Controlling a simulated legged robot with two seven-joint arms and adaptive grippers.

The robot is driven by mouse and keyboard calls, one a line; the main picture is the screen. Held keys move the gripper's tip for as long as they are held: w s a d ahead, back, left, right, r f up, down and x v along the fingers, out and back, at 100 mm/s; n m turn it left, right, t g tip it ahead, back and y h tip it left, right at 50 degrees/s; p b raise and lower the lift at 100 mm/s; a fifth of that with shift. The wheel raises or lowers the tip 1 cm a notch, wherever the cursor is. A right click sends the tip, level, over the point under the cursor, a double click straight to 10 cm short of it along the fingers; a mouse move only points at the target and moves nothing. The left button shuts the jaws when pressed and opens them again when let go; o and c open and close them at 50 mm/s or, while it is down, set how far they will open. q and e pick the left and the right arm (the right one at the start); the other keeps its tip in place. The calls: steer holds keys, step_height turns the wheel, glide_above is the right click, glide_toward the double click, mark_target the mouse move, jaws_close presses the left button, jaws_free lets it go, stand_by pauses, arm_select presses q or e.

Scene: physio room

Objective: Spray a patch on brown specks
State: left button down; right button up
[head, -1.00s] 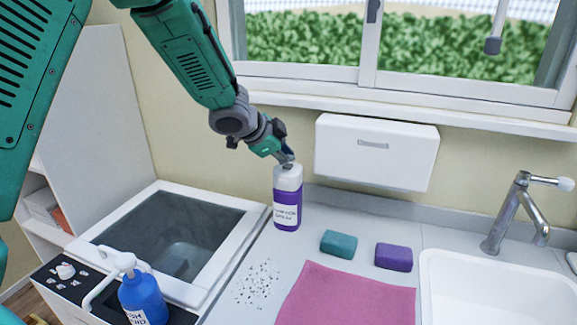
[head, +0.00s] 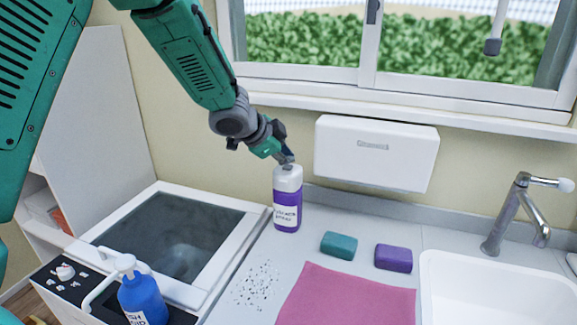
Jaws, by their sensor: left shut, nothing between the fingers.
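A purple spray bottle (head: 287,207) with a white top and a white label stands upright on the counter, near the wall. My left gripper (head: 289,161) is shut and empty, its fingertips right at the top of the bottle. I cannot tell whether they touch the cap. A patch of dark specks (head: 257,284) lies on the pale counter, in front of the bottle and a little to the left. My right gripper is not in view.
A pink cloth (head: 345,297), a teal sponge (head: 339,245) and a purple sponge (head: 393,258) lie on the counter. A sink (head: 432,285) and tap (head: 512,215) are at right. A blue pump bottle (head: 143,298) stands front left, beside a glass-lidded unit (head: 225,263).

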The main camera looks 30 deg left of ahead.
mark_target(287, 166)
arm_select(q)
steer(key=shift+f, duration=0.15)
steer(key=shift+s+f, duration=0.1)
steer(key=shift+f, duration=0.25)
stand_by(0.4)
steer(key=shift+r+p, duration=0.55)
step_height(287, 166, up, 6)
steer(key=p, duration=0.7)
steer(key=shift+r, duration=0.1)
